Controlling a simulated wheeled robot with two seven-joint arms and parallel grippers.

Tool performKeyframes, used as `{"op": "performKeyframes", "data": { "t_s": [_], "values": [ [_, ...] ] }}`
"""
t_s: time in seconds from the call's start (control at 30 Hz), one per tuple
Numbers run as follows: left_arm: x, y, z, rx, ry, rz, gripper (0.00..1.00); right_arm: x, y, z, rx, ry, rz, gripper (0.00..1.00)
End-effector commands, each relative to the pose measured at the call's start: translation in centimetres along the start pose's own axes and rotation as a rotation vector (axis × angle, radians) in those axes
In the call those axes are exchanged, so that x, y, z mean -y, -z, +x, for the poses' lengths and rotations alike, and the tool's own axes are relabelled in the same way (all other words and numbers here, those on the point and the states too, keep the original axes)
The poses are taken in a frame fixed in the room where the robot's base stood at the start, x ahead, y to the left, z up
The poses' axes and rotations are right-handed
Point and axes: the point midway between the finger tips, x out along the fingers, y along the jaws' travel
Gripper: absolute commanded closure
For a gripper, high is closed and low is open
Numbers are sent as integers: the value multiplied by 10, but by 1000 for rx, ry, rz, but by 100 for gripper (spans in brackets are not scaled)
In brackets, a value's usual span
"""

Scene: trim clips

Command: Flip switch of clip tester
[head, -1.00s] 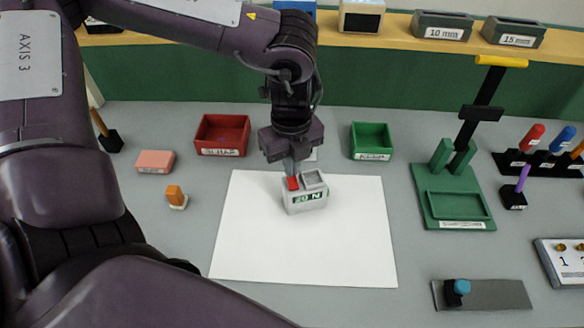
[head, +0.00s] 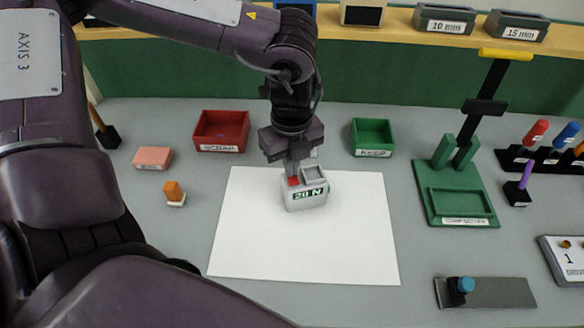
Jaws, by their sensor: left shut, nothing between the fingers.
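The clip tester (head: 306,199) is a small grey box on the white sheet (head: 300,245). Its front display reads 20 N in white on green. A red switch (head: 293,181) sits on its top left, beside a square grey recess (head: 315,173) on its top right. My left gripper (head: 291,172) is shut and points down at the red switch, with its fingertips at or just above it. The fingers partly hide the switch, and I cannot tell whether they touch it. My right gripper is not in view.
A red SCRAP bin (head: 222,148) and a green KEEP bin (head: 372,153) stand behind the sheet. A green press-like stand (head: 460,220) with a yellow handle is at right. A grey plate with a blue knob (head: 500,294) lies front right. The sheet's front is clear.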

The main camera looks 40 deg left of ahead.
Motion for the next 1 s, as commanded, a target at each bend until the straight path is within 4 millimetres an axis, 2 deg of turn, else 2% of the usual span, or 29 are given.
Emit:
{"op": "performKeyframes", "data": {
  "t_s": [0.27,1.0],
  "values": [
    [0,0,1,-1,-2,0,100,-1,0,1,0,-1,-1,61],
    [0,0,-60,1,0,1,100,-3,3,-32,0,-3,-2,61]
  ]
}}
